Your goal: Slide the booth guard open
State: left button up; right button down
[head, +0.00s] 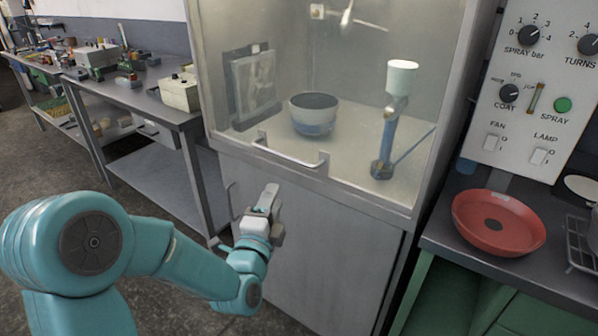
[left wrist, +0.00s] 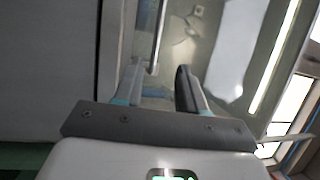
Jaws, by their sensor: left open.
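The booth guard (head: 352,193) is a clear pane with a grey bottom rail, and it is down across the front of the booth. Its metal bar handle (head: 291,158) sticks out from the bottom rail. My left gripper (head: 270,197) is open and empty, just below the handle and in front of the lower cabinet panel. In the left wrist view the handle (left wrist: 158,38) shows as a thin bar beyond the open fingers of my left gripper (left wrist: 158,82), lined up with the gap between them. I cannot tell the exact distance. My right gripper is not in view.
Behind the guard are a bowl (head: 314,115) and a blue stand with a white cup (head: 402,77). A control panel (head: 545,60) and a red dish (head: 498,222) are at the right. A cluttered workbench (head: 150,105) is at the left.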

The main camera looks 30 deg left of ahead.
aim_at(284, 158)
pick_arm(q)
jog(key=x, duration=0.5)
jog(key=a+p+x, duration=0.1)
jog(key=x, duration=1)
jog(key=shift+s+a+f, duration=0.2)
jog(key=shift+a+f, duration=0.15)
jog(key=shift+f, duration=0.05)
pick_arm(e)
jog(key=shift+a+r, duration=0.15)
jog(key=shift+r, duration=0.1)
pick_arm(q)
grip_shut()
